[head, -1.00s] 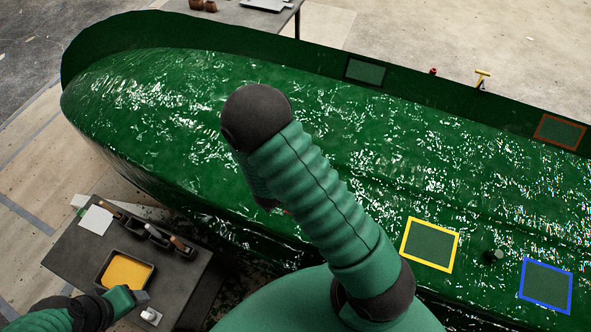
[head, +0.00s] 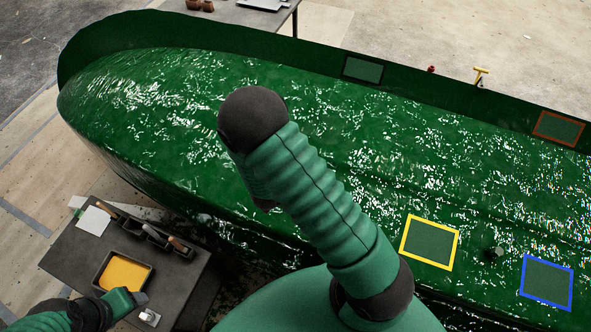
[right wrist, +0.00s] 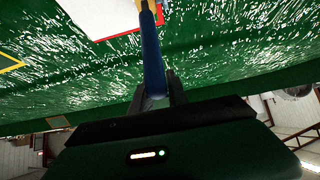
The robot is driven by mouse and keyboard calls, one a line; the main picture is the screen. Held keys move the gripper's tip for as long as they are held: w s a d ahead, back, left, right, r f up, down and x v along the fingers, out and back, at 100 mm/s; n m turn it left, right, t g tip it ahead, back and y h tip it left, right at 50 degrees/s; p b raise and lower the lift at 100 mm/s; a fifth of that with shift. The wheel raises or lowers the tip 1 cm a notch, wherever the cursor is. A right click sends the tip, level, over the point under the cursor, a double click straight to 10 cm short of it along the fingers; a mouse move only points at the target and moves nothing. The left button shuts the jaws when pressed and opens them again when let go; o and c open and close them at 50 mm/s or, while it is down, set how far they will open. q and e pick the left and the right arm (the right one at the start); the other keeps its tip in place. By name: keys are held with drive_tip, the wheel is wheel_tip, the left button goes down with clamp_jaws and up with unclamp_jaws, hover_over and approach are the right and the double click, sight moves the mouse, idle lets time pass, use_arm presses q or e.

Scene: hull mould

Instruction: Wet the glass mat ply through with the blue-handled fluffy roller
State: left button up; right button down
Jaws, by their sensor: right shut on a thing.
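In the right wrist view my right gripper (right wrist: 158,88) is shut on the blue handle (right wrist: 152,55) of the roller. A yellow part shows at the handle's far end, at the top edge; the fluffy roller head is out of frame. A white sheet with a red edge (right wrist: 100,14), which looks like the glass mat ply, lies on the green hull by that end. I cannot tell whether the roller touches it. In the head view my right arm hides the gripper, roller and sheet. My left gripper (head: 136,298) is by the front of the yellow-filled tray (head: 98,278); its jaws are unclear.
The glossy green hull mould (head: 150,110) fills the middle. Yellow (head: 430,242), blue (head: 547,283), brown (head: 558,127) and black (head: 363,69) framed patches are on it. A dark table (head: 188,288) at lower left carries the tray, a white sheet (head: 94,220) and a tool rack (head: 153,234).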

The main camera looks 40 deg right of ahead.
use_arm(q)
drive_tip(key=shift+a+f, duration=0.25)
drive_tip(key=shift+a, duration=0.05)
use_arm(e)
drive_tip(key=s+d+r, duration=0.1)
drive_tip(key=s, duration=0.6)
drive_tip(key=shift+s+r, duration=0.15)
drive_tip(key=shift+s, duration=0.2)
use_arm(q)
drive_tip(key=shift+a, duration=0.1)
use_arm(e)
drive_tip(key=shift+a, duration=0.1)
use_arm(q)
drive_tip(key=shift+f+b, duration=0.15)
drive_tip(key=shift+b, duration=0.15)
drive_tip(key=shift+f+b, duration=0.5)
drive_tip(key=shift+b, duration=0.05)
use_arm(e)
drive_tip(key=shift+d+f, duration=0.2)
drive_tip(key=shift+f, duration=0.55)
use_arm(q)
drive_tip(key=shift+r, duration=0.1)
use_arm(e)
drive_tip(key=shift+r, duration=0.1)
